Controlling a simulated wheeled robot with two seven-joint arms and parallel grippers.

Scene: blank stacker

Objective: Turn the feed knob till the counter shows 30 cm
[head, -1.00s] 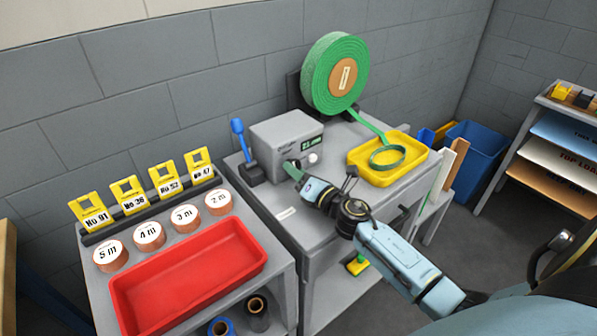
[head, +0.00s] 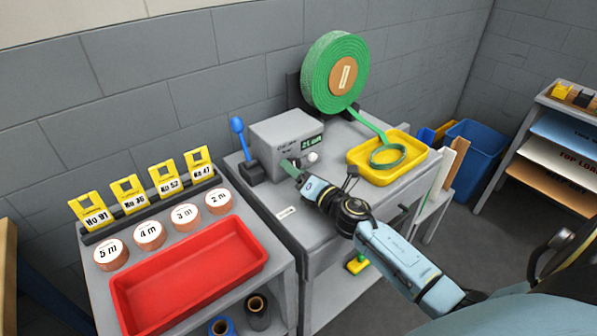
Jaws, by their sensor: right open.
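The grey feeder box (head: 277,135) stands on the grey bench, with a small dark counter display (head: 311,142) on its front. The display's green digits look like 21, but they are too small to read surely. A white round knob (head: 312,157) shows on the front below the display. My right gripper (head: 293,172) is at the box's front, just left of the white knob; its fingers are partly hidden and contact cannot be told. A green strip end shows at the fingers. My left gripper is not in view.
A green webbing roll (head: 335,72) stands behind, its strip running into a yellow tray (head: 415,166). A blue-handled lever (head: 238,128) is left of the box. A blue bin (head: 475,150) stands right.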

